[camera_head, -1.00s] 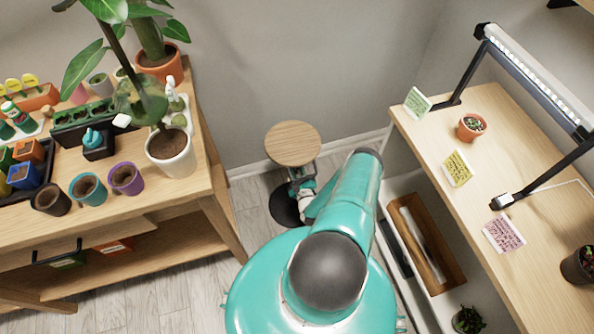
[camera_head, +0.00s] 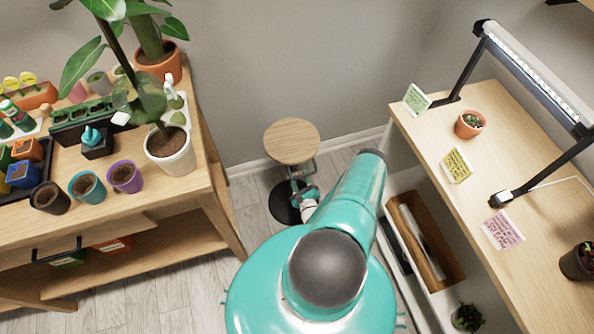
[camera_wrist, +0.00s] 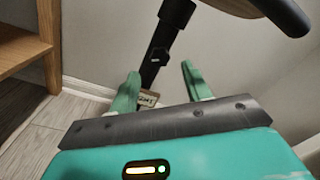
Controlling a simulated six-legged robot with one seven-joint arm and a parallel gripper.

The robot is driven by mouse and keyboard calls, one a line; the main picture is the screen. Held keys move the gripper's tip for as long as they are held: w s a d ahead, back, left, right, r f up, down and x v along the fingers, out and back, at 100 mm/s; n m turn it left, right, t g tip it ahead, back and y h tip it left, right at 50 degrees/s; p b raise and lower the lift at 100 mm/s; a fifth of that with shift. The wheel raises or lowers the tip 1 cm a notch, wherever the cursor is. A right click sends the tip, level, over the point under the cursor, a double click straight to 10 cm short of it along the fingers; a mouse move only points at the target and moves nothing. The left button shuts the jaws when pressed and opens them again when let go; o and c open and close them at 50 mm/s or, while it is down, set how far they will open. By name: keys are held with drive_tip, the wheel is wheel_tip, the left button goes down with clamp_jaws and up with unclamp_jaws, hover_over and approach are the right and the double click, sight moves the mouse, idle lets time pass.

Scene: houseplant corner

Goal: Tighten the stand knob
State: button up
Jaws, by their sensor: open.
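The stand has a round wooden top (camera_head: 292,141), a dark post and a black disc base (camera_head: 282,208). In the wrist view its dark post (camera_wrist: 166,35) slants down from under the wooden top (camera_wrist: 262,8). A small dark knob (camera_wrist: 158,56) shows on the post, just beyond my fingertips. My gripper (camera_wrist: 160,70) is open, with one green finger on each side of the post's line. I cannot tell whether either finger touches it. In the head view my gripper (camera_head: 304,193) is small beside the post below the top, and the knob cannot be made out.
A small tag (camera_wrist: 148,97) shows low between my fingers. A wooden plant bench (camera_head: 225,205) stands left and a desk (camera_head: 430,125) with a lamp stands right. A white shelf unit with a wooden box (camera_head: 427,240) is close right of my arm. The wall is behind the stand.

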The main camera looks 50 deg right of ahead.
drive_tip(key=v, duration=0.8)
drive_tip(key=shift+s, duration=0.2)
drive_tip(key=shift+a, duration=0.15)
